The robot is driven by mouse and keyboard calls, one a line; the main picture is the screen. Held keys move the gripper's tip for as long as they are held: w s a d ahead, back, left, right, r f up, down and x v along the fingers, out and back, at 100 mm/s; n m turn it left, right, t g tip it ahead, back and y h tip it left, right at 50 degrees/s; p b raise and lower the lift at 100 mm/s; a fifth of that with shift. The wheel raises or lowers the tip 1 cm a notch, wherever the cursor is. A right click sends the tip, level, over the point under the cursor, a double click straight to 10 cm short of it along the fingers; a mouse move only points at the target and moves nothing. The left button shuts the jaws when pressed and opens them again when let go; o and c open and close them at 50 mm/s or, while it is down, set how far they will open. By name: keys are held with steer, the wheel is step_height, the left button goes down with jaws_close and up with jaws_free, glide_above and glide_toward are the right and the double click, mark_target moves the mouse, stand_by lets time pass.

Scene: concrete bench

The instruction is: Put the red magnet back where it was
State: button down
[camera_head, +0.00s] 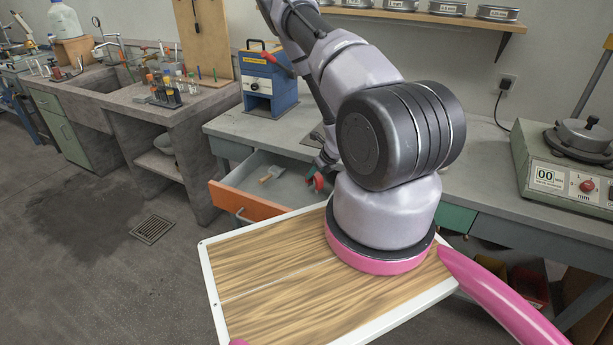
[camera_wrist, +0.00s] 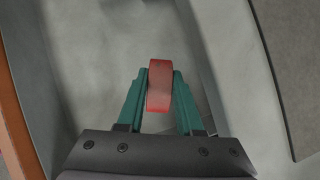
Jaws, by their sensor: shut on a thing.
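The red magnet (camera_wrist: 159,88) is a small red block in the wrist view, held upright between two teal fingers. My gripper (camera_wrist: 161,76) is shut on it. The open drawer shows beneath the magnet in the wrist view, with its bare grey floor (camera_wrist: 95,65). In the head view the drawer's orange front (camera_head: 247,204) sticks out below the bench. The magnet (camera_head: 319,182) shows there as a small red patch at the drawer's right side, partly hidden by my arm. I cannot tell how high it is above the drawer floor.
A small scoop-like thing (camera_head: 271,173) lies in the drawer. The grey bench top (camera_head: 250,126) is above it, with a blue device (camera_head: 268,85) at the back. A hotplate-like device (camera_head: 575,165) stands at the right. A dark mat (camera_wrist: 290,70) shows at right in the wrist view.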

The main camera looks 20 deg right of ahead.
steer(key=shift+d+f, duration=0.1)
steer(key=shift+f, duration=0.85)
steer(key=w, duration=0.2)
steer(key=w+a, duration=0.1)
steer(key=w, duration=0.1)
steer(key=shift+f, duration=0.6)
steer(key=c, duration=0.8)
jaws_free()
steer(key=shift+f, duration=0.2)
steer(key=shift+c, duration=0.2)
